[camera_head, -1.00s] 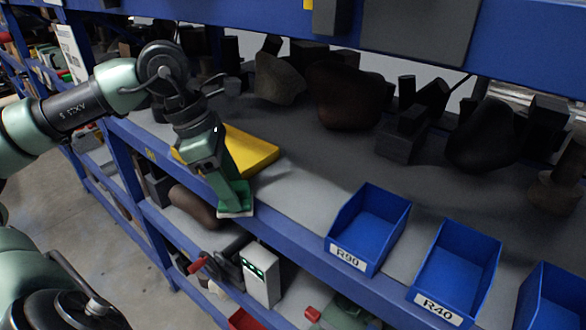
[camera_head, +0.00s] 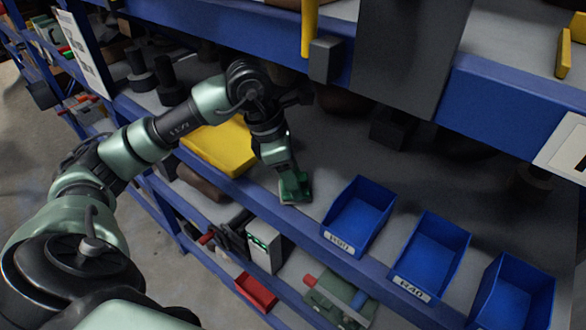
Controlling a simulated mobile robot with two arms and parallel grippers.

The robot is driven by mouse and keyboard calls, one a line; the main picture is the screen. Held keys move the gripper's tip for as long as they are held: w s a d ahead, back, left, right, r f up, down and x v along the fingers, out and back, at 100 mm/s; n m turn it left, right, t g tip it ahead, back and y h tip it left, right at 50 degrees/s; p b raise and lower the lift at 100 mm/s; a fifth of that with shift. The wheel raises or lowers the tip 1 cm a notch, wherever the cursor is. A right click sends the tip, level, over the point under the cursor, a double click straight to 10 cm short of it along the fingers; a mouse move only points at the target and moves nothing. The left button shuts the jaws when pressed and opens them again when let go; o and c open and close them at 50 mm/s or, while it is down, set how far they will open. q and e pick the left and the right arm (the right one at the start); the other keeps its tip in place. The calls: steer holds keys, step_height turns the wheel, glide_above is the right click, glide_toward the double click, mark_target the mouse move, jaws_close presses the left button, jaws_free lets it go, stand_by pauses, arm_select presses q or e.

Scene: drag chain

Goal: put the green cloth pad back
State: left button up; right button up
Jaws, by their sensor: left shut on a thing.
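The green cloth pad (camera_head: 297,197) is in the head view at the end of my left arm, just left of the first blue bin. My left gripper (camera_head: 291,180) is shut on the pad and points down over the grey shelf (camera_head: 322,177). The pad is at or just above the shelf surface; I cannot tell whether it touches. A yellow tray-like block (camera_head: 218,147) lies on the shelf to the left of the gripper, partly behind my arm. My right gripper is not in view.
Blue bins (camera_head: 357,216), (camera_head: 430,254) and (camera_head: 513,293) stand along the shelf's front edge to the right. A dark upright panel (camera_head: 405,45) hangs from the upper shelf. A white box (camera_head: 265,247) and a red bin (camera_head: 256,291) are on the lower shelf.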

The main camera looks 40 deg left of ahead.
arm_select(q)
steer(key=shift+f, duration=0.2)
steer(key=shift+s, duration=0.1)
steer(key=shift+a, duration=0.1)
steer(key=o, duration=1.2)
